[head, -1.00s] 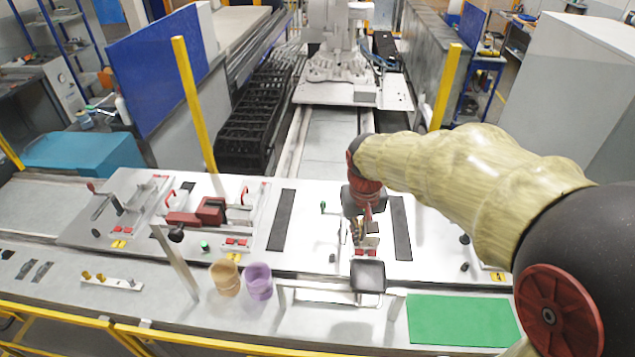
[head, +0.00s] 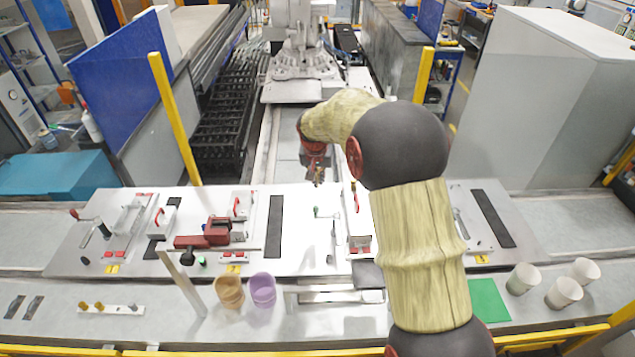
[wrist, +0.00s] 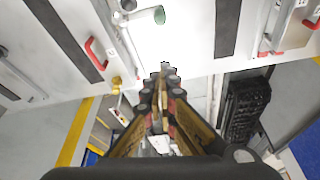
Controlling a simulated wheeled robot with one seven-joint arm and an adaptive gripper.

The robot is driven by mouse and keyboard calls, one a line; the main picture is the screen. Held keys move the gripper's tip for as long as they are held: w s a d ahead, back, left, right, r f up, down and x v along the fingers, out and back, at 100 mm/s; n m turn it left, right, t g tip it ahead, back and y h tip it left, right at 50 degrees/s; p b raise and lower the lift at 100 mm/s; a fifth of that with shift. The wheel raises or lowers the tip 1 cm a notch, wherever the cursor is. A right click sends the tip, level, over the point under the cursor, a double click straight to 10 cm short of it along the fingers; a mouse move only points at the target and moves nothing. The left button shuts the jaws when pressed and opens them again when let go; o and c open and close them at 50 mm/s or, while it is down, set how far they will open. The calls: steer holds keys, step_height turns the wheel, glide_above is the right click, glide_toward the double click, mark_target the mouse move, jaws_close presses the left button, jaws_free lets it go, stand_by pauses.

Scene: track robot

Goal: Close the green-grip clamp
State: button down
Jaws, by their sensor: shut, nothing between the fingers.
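The green-grip clamp shows in the head view as a small green grip (head: 316,211) on the white plate, left of a red-handled clamp. In the wrist view its green-ended grip (wrist: 159,14) lies near the top edge, beside grey metal parts that are partly cut off. I cannot tell the clamp's exact lever position. My gripper (head: 318,182) is shut and empty, beyond the grip and near the plate's far edge. In the wrist view its fingertips (wrist: 165,70) are together, pointing towards the plate and apart from the green grip.
A red-handled clamp (head: 355,198) stands just right of the green grip; its handle (wrist: 95,52) shows left in the wrist view. A red vise (head: 215,232) sits to the left. A yellow post (head: 175,118) rises behind the plate. Cups (head: 262,289) stand in front.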

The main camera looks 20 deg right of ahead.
step_height(320, 180, down, 7)
steer(key=s+p, duration=0.1)
steer(key=p, duration=0.1)
steer(key=shift+s+a, duration=0.15)
steer(key=shift+a, duration=0.15)
steer(key=shift+f, duration=0.1)
steer(key=shift+s+a, duration=0.1)
stand_by(0.4)
